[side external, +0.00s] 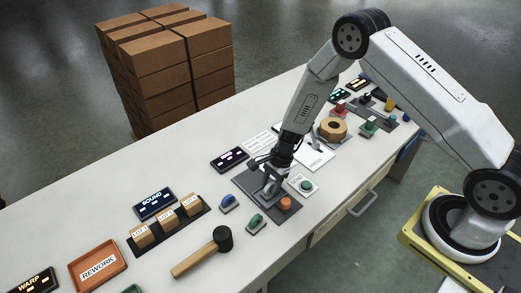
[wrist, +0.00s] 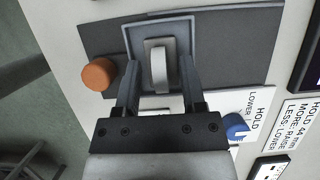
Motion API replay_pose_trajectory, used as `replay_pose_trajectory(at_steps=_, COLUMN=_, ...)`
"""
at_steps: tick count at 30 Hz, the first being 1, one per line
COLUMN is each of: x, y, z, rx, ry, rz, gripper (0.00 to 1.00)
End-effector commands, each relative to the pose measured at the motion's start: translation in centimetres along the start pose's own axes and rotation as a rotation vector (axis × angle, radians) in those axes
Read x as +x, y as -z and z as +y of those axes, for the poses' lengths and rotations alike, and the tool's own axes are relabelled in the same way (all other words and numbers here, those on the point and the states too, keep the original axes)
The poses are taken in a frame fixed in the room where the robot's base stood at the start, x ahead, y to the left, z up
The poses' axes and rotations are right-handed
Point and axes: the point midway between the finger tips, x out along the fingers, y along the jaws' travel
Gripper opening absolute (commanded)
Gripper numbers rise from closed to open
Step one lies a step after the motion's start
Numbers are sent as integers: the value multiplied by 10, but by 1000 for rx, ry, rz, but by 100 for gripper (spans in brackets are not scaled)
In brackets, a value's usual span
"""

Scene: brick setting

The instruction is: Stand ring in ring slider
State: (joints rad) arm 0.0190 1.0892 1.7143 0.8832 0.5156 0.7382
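My gripper (side external: 268,172) points down over the dark grey base plate (side external: 246,183) in the side view. In the wrist view, a light grey upright piece with a rounded end, seemingly the ring (wrist: 159,66), stands in a paler seat inside the grey slider frame (wrist: 150,27). My gripper (wrist: 157,75) is open, with one finger on each side of this piece and a visible gap on both sides. The fingertips reach down inside or close over the frame; the exact height is unclear. The piece's hole cannot be seen from this angle.
An orange knob (wrist: 99,74) sits beside the slider, left of my fingers. A green button (side external: 306,185), a blue switch (side external: 229,202) and a mallet (side external: 203,252) lie nearby. Labelled boxes (side external: 167,218) stand to the left. A wooden nut-like block (side external: 333,128) is behind right.

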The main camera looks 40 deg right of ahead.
Motion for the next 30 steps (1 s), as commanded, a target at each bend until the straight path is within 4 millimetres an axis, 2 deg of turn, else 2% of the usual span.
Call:
replay_pose_trajectory(at_steps=8, x=-4, y=-2, z=0, rx=-1, ry=1, rz=0, gripper=52)
replay_pose_trajectory(at_steps=14, x=-18, y=-1, z=-1, rx=1, ry=3, rz=0, gripper=52)
replay_pose_trajectory(at_steps=30, x=-91, y=-1, z=-1, rx=0, ry=4, rz=0, gripper=52)
